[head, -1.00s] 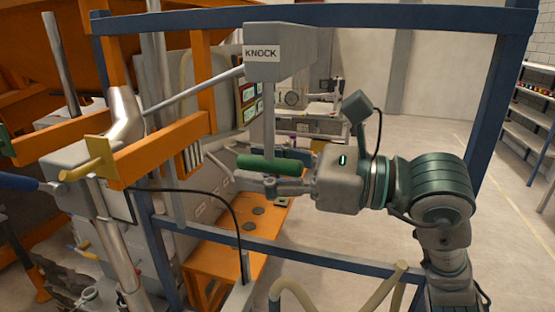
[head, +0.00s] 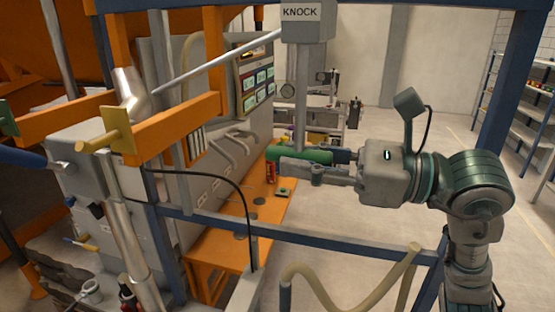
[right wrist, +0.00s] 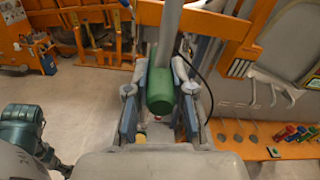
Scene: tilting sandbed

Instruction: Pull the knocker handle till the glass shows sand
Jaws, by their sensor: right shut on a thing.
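The green knocker handle (head: 315,157) hangs crosswise at the bottom of a grey rod (head: 301,95) under the grey box marked KNOCK (head: 301,22). My right gripper (head: 300,162) is shut on the handle, reaching in from the right. In the right wrist view the handle (right wrist: 160,95) lies between the two fingers of my right gripper (right wrist: 160,112), with the rod running up from it. I cannot make out a glass or any sand in it for sure. My left gripper is not in view.
A blue frame rail (head: 330,244) crosses below my right arm. An orange bench (head: 235,240) stands behind it, with a small red item (head: 270,172) on it. A panel with green displays (head: 256,85) is behind the rod. The floor at right is clear.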

